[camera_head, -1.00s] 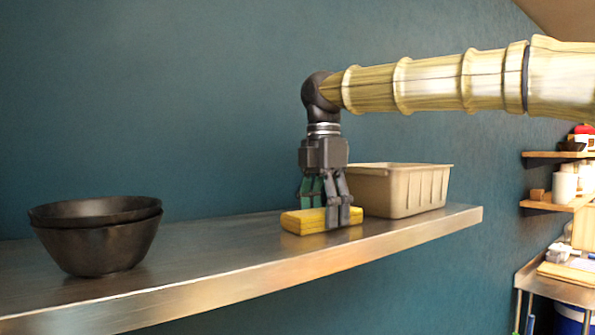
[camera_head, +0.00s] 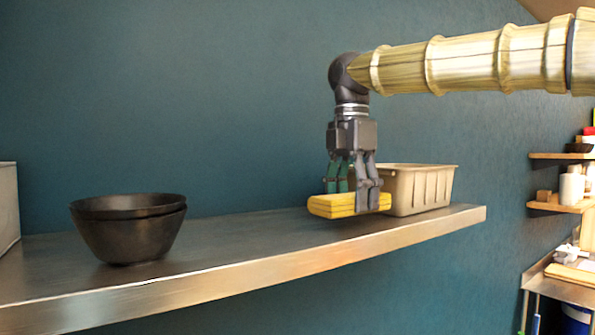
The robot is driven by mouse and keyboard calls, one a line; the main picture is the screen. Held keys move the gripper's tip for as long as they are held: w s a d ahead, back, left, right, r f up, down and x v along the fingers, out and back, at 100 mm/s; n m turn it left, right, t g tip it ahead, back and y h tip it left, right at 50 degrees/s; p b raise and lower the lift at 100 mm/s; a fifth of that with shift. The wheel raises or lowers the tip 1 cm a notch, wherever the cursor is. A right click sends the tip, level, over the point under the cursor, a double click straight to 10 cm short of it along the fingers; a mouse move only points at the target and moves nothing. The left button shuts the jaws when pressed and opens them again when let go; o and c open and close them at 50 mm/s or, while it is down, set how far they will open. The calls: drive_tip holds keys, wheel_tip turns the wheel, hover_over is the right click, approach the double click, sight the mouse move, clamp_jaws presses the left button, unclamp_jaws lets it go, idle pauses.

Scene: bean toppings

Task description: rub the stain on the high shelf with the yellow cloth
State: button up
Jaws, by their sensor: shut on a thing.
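The yellow cloth (camera_head: 338,206), a folded block, is between the fingers of my gripper (camera_head: 357,204). My gripper points straight down and is shut on it near its right end. The cloth is level and appears slightly above the high shelf (camera_head: 240,250), near the front edge; whether any part touches is hard to tell. I cannot make out a stain on the visible shelf surface. Part of the shelf is hidden behind the cloth, bowls and bin.
A beige bin (camera_head: 425,190) stands close behind and right of my gripper. Stacked dark bowls (camera_head: 128,235) stand on the left. A grey box (camera_head: 8,205) is at the far left edge. The shelf between bowls and cloth is clear. Small wall shelves (camera_head: 560,207) are at right.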

drive_tip(key=r, duration=0.2)
drive_tip(key=shift+s+d+r, duration=0.2)
drive_tip(key=shift+s+r, duration=0.15)
drive_tip(key=shift+r, duration=0.05)
drive_tip(key=shift+w+a+r, duration=0.1)
drive_tip(key=shift+r, duration=0.35)
drive_tip(key=shift+w+a+r, duration=0.1)
drive_tip(key=shift+r, duration=0.4)
drive_tip(key=shift+s+d, duration=0.1)
